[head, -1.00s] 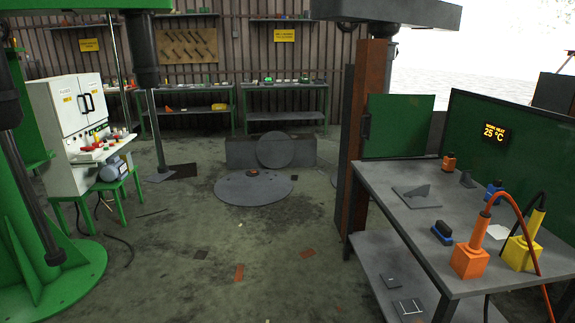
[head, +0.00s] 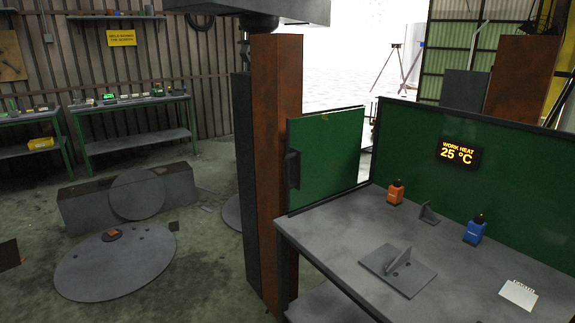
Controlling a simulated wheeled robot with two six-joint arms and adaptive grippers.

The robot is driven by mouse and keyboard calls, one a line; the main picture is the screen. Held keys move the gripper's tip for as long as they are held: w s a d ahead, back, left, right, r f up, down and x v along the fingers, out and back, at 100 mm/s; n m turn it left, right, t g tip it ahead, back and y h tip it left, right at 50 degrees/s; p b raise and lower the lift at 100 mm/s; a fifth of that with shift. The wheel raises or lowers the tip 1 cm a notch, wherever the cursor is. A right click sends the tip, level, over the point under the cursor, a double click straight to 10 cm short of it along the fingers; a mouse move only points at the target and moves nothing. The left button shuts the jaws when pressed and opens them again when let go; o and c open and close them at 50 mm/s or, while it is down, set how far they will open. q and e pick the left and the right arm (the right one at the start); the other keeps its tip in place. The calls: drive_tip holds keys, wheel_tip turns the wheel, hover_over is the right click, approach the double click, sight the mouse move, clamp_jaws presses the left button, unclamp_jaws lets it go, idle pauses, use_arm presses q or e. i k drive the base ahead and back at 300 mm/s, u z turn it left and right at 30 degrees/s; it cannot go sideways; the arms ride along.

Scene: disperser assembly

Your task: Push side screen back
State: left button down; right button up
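The side screen (head: 328,158) is a green panel with a dark frame, standing upright at the left end of the grey work table (head: 325,241). A dark handle (head: 293,169) sits on its left edge. The screen stands at an angle to the long green back screen (head: 500,175), near that screen's left end. Neither of my grippers shows in the head view, so nothing is seen touching the side screen.
A rusty brown column (head: 278,170) rises just left of the side screen. On the table are a metal bracket (head: 398,272), an orange bottle (head: 395,192) and a blue bottle (head: 475,230). A round plate (head: 115,265) lies on the floor at left.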

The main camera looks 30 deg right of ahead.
sight(322, 161)
drive_tip(key=z, duration=0.7)
drive_tip(key=i, duration=1.65)
drive_tip(key=z, duration=0.7)
